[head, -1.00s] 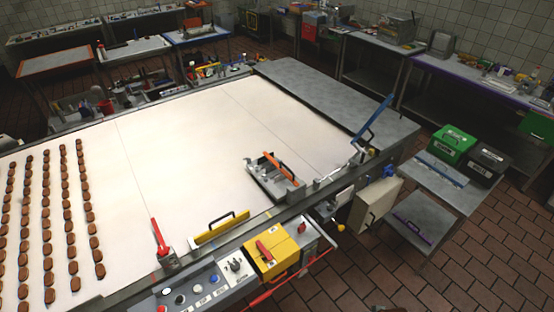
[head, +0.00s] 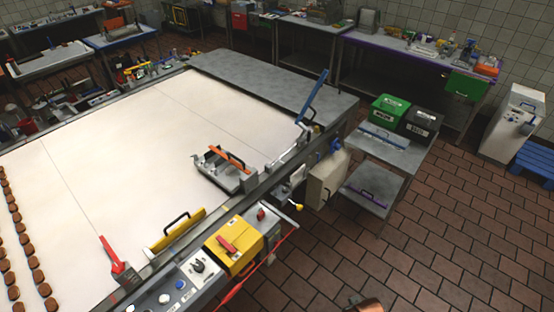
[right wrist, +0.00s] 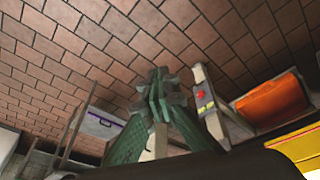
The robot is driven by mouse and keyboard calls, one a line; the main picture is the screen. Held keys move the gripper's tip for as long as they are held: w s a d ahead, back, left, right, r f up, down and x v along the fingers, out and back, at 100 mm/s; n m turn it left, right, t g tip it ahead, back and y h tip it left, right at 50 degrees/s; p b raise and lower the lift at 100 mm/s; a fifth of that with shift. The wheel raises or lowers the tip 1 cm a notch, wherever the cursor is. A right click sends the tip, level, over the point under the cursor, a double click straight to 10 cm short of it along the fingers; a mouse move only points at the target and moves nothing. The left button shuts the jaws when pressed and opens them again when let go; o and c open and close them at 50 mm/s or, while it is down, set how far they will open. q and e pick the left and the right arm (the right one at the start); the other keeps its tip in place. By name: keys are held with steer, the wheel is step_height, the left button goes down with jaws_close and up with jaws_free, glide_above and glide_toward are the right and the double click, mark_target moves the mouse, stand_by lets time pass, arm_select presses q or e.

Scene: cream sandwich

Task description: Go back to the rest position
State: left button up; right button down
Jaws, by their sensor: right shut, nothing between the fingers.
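My right gripper (right wrist: 158,85) shows in the right wrist view with its green fingers together and nothing between them. It is up in the air over the tiled floor, apart from the machine. In the head view neither gripper shows. A small copper-coloured rounded shape sits at the bottom edge of the head view; I cannot tell what it is. My left gripper is out of view.
A white conveyor table (head: 130,160) with rows of brown biscuits (head: 25,240) fills the left. A yellow box (head: 234,245) and control panel line its near edge. A grey stand (head: 395,150) carries green (head: 390,107) and black (head: 420,122) bins.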

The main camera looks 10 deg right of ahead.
steer(key=s+a+f+g+b, duration=0.1)
steer(key=s+f+b, duration=0.25)
steer(key=f, duration=1.35)
steer(key=s+f+b, duration=0.3)
steer(key=f+b, duration=0.1)
steer(key=f, duration=1.2)
arm_select(q)
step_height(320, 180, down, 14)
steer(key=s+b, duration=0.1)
steer(key=b, duration=0.5)
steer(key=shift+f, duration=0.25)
arm_select(e)
steer(key=s+f+n+g, duration=0.1)
steer(key=s+f, duration=1.5)
steer(key=f, duration=0.2)
steer(key=shift+s+f+y, duration=0.25)
steer(key=shift+s+y, duration=0.05)
steer(key=shift+s, duration=0.1)
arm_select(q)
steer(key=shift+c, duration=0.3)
arm_select(e)
steer(key=c, duration=2.7)
jaws_free()
